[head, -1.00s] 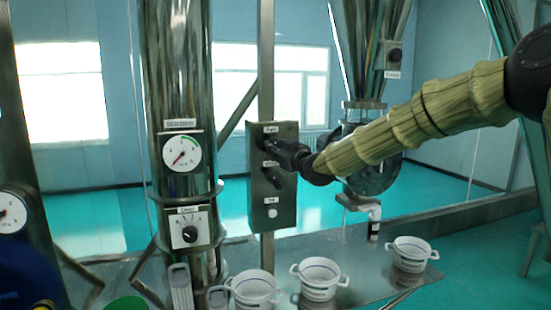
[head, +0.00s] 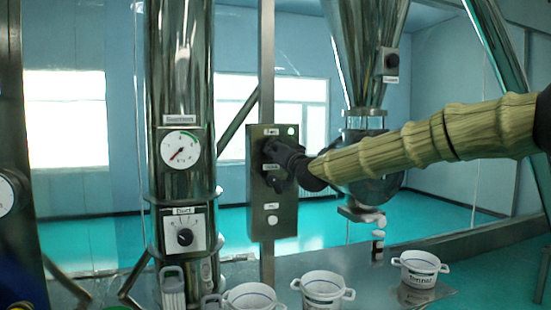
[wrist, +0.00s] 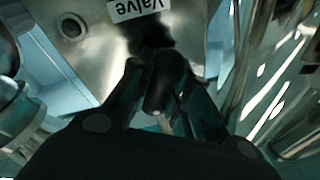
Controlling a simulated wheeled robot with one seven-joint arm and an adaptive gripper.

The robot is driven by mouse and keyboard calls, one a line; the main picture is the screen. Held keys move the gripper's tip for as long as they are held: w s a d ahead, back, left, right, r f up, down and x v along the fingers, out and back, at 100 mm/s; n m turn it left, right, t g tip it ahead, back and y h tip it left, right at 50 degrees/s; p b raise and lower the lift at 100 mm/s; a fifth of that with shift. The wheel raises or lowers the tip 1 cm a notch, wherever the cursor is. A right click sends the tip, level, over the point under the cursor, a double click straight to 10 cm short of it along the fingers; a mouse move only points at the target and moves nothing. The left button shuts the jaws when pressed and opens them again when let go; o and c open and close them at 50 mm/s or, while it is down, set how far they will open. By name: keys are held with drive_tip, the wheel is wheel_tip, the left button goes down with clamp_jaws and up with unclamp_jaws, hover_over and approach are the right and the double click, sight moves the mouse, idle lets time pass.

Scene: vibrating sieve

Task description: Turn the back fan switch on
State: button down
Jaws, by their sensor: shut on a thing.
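A metal control box (head: 285,222) stands on a post in the middle of the head view. Its top label looks like "Fan", and a small green light (head: 291,130) shows beside that label. My gripper (head: 277,152) is at the upper switch, in front of the box. In the wrist view, the two fingers of my gripper (wrist: 158,92) are closed around the dark fan switch knob (wrist: 155,95). The "Valve" label (wrist: 135,8) appears upside down beyond the knob. My gripper hides most of the fan switch in the head view.
A steel column with a gauge (head: 181,150) and a dial (head: 184,237) stands left of the box. A hopper with a black knob (head: 391,62) stands behind right. Several white pots, including one at right (head: 420,268), sit on the low metal table (head: 350,258).

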drive_tip(key=shift+d+m, duration=0.1)
drive_tip(key=shift+m, duration=0.3)
drive_tip(key=c, duration=1.3)
unclamp_jaws()
drive_tip(key=shift+s, duration=0.1)
drive_tip(key=v, duration=1.1)
drive_tip(key=shift+s+d, duration=0.15)
drive_tip(key=shift+s, duration=0.15)
drive_tip(key=shift+f, duration=0.15)
